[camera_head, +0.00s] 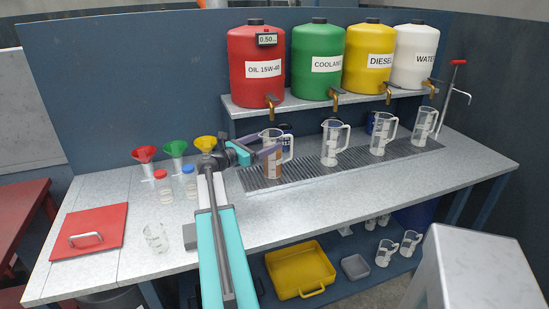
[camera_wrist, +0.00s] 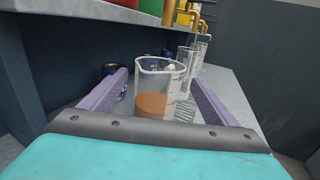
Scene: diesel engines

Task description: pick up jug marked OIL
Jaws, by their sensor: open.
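A clear jug with brown liquid (camera_head: 272,168) stands on the grated strip below the red tank labelled OIL 15W-40 (camera_head: 257,66). No OIL mark is readable on the jug. In the wrist view the jug (camera_wrist: 158,98) is between the two purple fingers, with a gap on each side. My gripper (camera_head: 267,152) is open at the jug's upper part in the head view; the wrist view also shows it (camera_wrist: 158,80). The jug's handle is on its right in the head view. The fingers partly cover the jug there.
Three more clear jugs (camera_head: 331,146) stand in a row to the right on the grate (camera_head: 305,172). The tank shelf (camera_head: 300,106) hangs above, with brass taps pointing down. Funnels and bottles (camera_head: 189,180) stand to the left, near a red lid (camera_head: 88,230).

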